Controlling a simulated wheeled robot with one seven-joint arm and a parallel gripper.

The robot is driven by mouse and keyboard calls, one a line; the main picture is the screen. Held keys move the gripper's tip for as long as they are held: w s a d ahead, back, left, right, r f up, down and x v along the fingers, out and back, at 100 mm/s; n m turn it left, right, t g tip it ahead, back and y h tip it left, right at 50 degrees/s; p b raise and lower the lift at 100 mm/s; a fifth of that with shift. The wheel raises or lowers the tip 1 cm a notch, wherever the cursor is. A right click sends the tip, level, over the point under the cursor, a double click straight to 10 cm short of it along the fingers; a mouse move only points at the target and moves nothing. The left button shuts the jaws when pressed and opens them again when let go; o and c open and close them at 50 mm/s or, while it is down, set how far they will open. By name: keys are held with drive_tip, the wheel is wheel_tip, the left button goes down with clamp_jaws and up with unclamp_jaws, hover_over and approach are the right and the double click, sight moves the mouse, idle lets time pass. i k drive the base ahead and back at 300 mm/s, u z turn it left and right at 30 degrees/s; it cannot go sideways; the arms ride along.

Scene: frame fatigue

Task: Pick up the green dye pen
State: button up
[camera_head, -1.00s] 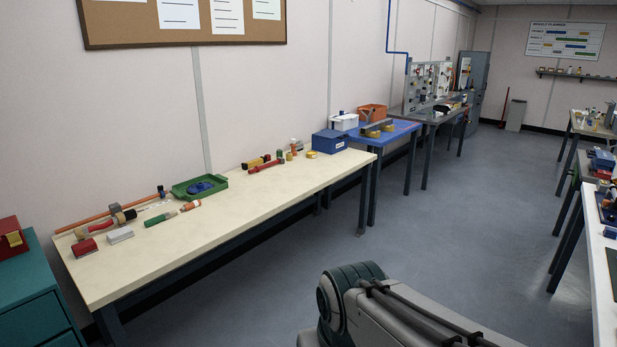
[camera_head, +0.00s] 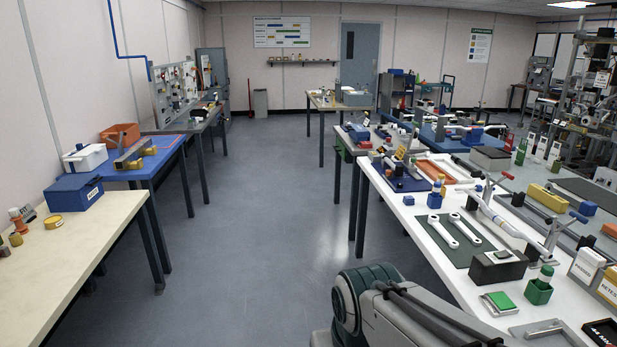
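No green dye pen can be made out for certain. On the white bench at right, a small green holder (camera_head: 538,292) holds a short upright item with a green cap (camera_head: 546,270); I cannot tell if it is the pen. Another small green upright item (camera_head: 521,150) stands farther back, too small to identify. My gripper is out of view; only part of my own arm shows at the bottom centre, over the floor and left of the white bench.
A cream bench (camera_head: 50,260) with a blue box (camera_head: 74,193) stands at left. The floor aisle (camera_head: 260,200) between is clear.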

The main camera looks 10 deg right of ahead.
sight(545, 276)
drive_tip(key=z, duration=0.9)
drive_tip(key=i, duration=0.85)
drive_tip(key=z, duration=0.75)
drive_tip(key=i, duration=0.6)
